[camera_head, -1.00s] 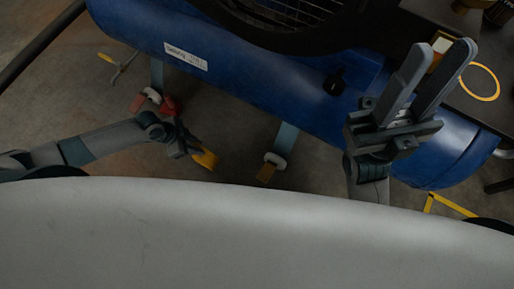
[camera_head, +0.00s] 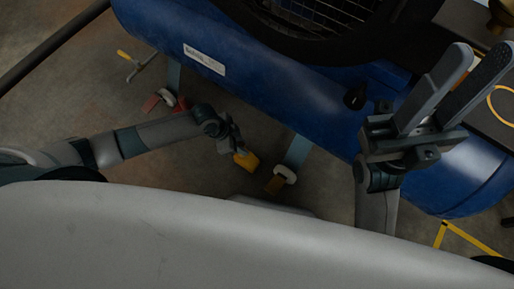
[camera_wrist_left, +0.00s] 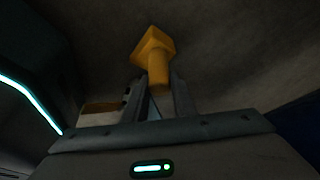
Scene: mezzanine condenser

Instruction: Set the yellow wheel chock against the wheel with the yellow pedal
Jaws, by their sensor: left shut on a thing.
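The yellow wheel chock (camera_head: 248,161) is in my left gripper (camera_head: 236,149), above the floor or near it; I cannot tell the exact height. In the left wrist view the chock (camera_wrist_left: 155,45) sticks out beyond the two fingers, which are shut on its stem. The wheel with the yellow pedal (camera_head: 275,184) is a white caster (camera_head: 286,173) under the blue tank, just right of the chock, with a visible gap between them.
The large blue tank (camera_head: 290,100) crosses the view above the wheels. Another caster, with a red pedal (camera_head: 152,103), stands to the left. A yellow-handled tool (camera_head: 125,55) lies on the floor farther left. Bare floor (camera_head: 140,115) lies around my left arm.

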